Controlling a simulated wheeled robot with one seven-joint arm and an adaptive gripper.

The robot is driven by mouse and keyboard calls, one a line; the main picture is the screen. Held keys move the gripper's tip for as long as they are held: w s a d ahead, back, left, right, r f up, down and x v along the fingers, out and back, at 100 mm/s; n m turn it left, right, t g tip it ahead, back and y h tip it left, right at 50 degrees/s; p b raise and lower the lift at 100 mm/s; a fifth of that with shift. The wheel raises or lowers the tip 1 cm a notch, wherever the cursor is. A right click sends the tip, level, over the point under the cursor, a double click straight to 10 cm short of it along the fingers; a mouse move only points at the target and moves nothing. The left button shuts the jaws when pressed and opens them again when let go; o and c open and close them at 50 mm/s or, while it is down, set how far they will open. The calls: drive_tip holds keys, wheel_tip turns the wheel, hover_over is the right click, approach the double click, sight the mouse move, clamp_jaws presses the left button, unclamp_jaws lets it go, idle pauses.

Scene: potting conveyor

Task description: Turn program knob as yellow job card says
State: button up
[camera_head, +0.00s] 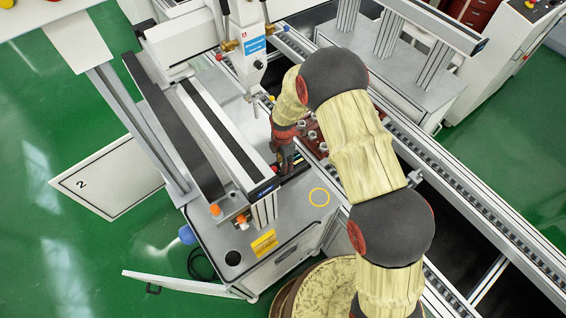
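A yellow job card (264,242) lies on the front of the grey machine top (285,215); its print is too small to read. My gripper (282,168) points down at a small dark control panel (293,172) at the back edge of that top. Small coloured controls show beside the gripper. I cannot make out the program knob; the gripper may hide it. The fingers are too small and dark to tell whether they are open or shut, or whether they touch anything.
A white dispensing head (244,45) and a long rail (220,140) stand left of my arm. A conveyor (455,195) with metal sides runs diagonally to the right. A white panel door (180,284) sticks out at lower left. Green floor is open at left.

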wheel_tip(320, 180, up, 12)
idle(0.6)
idle(0.5)
drive_tip(key=s+d+r+m+t+b, duration=0.2)
drive_tip(key=s+d+r+m+b, duration=0.3)
drive_tip(key=s, duration=0.4)
drive_tip(key=s+d+r+m+t+b, duration=0.1)
drive_tip(key=s+d+r+m+b, duration=0.3)
drive_tip(key=s+m, duration=0.5)
drive_tip(key=s+d+r+m+t+b, duration=0.2)
drive_tip(key=s+d+r+m+b, duration=0.3)
drive_tip(key=s+d+m+b, duration=0.2)
drive_tip(key=s+m+b, duration=0.2)
drive_tip(key=s, duration=0.1)
drive_tip(key=shift+d+r+t, duration=0.25)
drive_tip(key=shift+r+t, duration=0.05)
